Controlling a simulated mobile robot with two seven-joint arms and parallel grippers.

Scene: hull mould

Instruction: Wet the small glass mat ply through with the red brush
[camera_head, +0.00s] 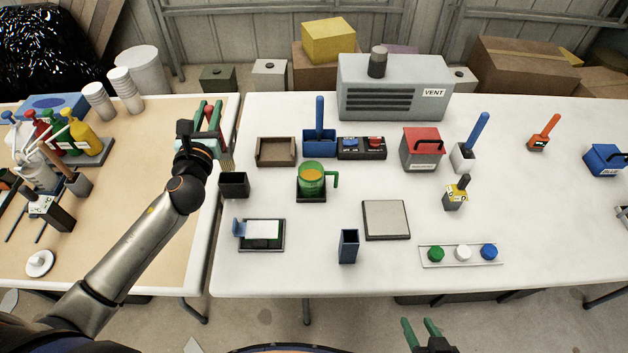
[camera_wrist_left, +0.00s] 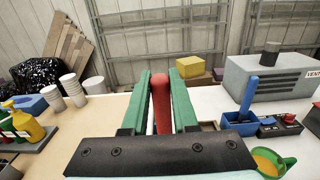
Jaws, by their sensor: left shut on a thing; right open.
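My left gripper (camera_head: 212,112) is shut on the red brush. Its red handle (camera_wrist_left: 161,105) stands between the green fingers in the left wrist view. In the head view pale bristles (camera_head: 227,161) hang below the gripper, close above a small dark open box (camera_head: 234,185); I cannot tell whether they touch it. A small white sheet (camera_head: 262,230), perhaps the glass mat ply, lies in a dark tray with a blue upright piece at its left. A pale square (camera_head: 386,219) lies further right. My right gripper (camera_head: 423,332) is open and empty at the front.
A green jug with orange contents (camera_head: 311,180) stands near a brown tray (camera_head: 276,151). A blue holder (camera_head: 319,142), a button box (camera_head: 362,148) and a vent unit (camera_head: 394,88) are behind. A dark blue open holder (camera_head: 348,246) stands in front. The table's front edge is clear.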

